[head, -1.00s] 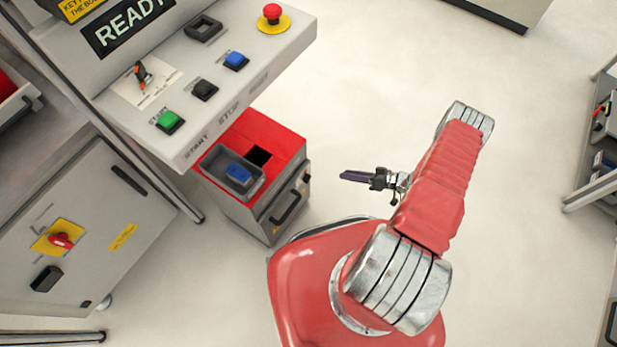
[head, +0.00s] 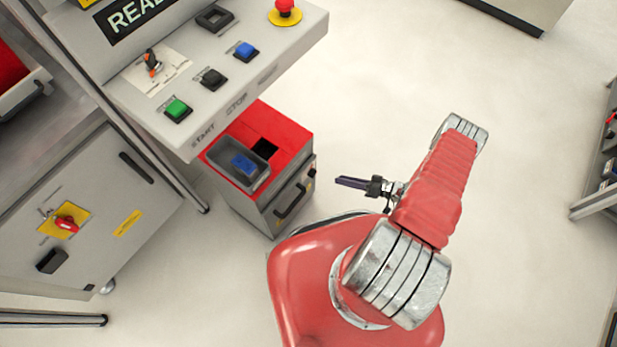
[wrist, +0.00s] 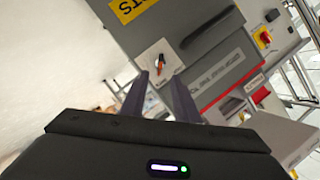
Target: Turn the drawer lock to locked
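The drawer lock (wrist: 160,62) is a small orange and dark key-like knob on a white plate, on the grey front of the red-topped drawer cabinet (head: 284,219). In the head view it is a tiny spot at the front's right edge. Its setting is too small to read. My gripper (head: 352,182) points left toward the cabinet, clearly apart from it. In the wrist view its two dark fingers (wrist: 157,76) are spread with nothing between them, and the lock appears just past their tips.
A dark drawer handle (head: 290,203) is beside the lock. A grey tray (head: 215,157) holding a blue item stands on the cabinet. A console (head: 140,110) with buttons and another orange-handled switch overhangs to the left.

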